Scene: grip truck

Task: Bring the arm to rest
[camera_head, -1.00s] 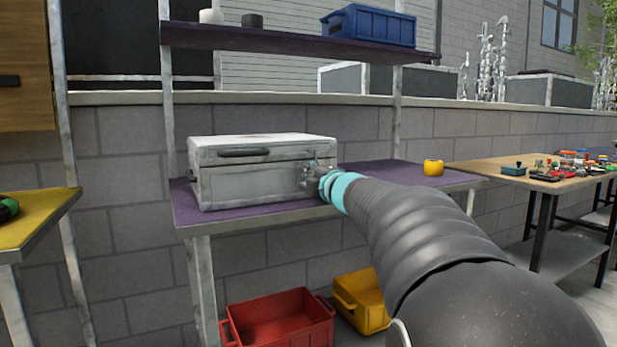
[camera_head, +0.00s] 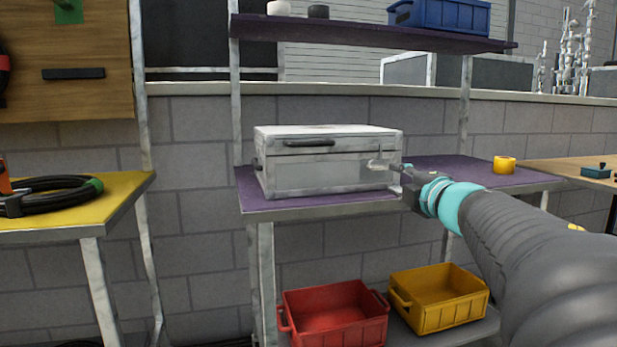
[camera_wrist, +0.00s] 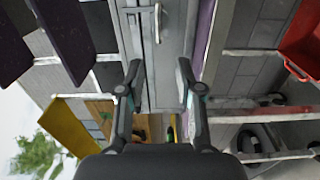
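My gripper (camera_wrist: 158,75) is open and empty in the wrist view, its two fingers spread apart. In the head view my gripper (camera_head: 398,180) is at the right front corner of a closed white metal case (camera_head: 330,172), where it overlaps the case's right end; whether it touches cannot be told. The case stands on the purple shelf (camera_head: 300,207), with a dark handle on its front. In the wrist view the grey case (camera_wrist: 172,65) and a pale handle show beyond and between the fingers. My arm reaches in from the lower right.
A red bin (camera_head: 332,315) and a yellow bin (camera_head: 440,300) sit on the lower level. A blue bin (camera_head: 440,15) stands on the upper shelf. A yellow roll (camera_head: 504,165) lies right of the case. A yellow table (camera_head: 120,195) with a black coil (camera_head: 55,192) is at the left.

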